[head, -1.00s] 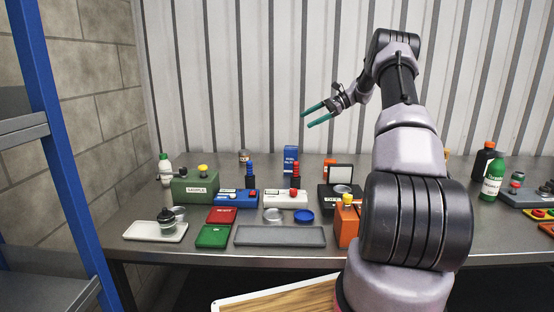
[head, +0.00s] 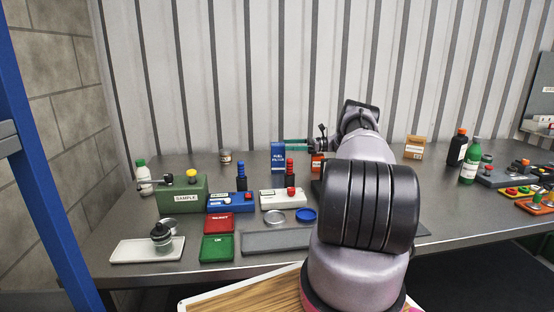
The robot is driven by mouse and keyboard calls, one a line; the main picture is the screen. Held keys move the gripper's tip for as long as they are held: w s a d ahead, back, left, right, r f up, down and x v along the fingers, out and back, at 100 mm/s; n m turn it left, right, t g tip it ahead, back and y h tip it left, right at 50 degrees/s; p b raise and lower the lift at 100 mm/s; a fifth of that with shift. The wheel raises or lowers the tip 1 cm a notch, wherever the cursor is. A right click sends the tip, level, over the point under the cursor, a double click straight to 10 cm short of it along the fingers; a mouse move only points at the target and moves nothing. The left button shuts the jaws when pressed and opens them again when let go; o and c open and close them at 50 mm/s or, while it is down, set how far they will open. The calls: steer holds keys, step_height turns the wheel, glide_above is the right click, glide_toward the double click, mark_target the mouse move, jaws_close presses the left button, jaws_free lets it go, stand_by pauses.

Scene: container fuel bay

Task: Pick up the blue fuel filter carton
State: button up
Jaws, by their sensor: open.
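The blue fuel filter carton (head: 278,161) stands upright at the back of the grey workbench, with white lettering on its front. My gripper (head: 288,145) has its teal fingers pointing left, level with the carton's upper part. The fingers are open, and their tips lie right beside the carton's right edge in the picture. I cannot tell whether they touch it or how their depth compares. My arm hides part of the bench to the right of the carton.
A blue box with a blue plunger (head: 238,200) and a white box with a red plunger (head: 285,197) stand in front of the carton. A jar (head: 225,157) stands to the left. The corrugated wall (head: 220,80) is behind.

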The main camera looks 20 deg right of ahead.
mark_target(278, 144)
steer(key=shift+w+x, duration=0.2)
steer(key=shift+x, duration=2.55)
jaws_close()
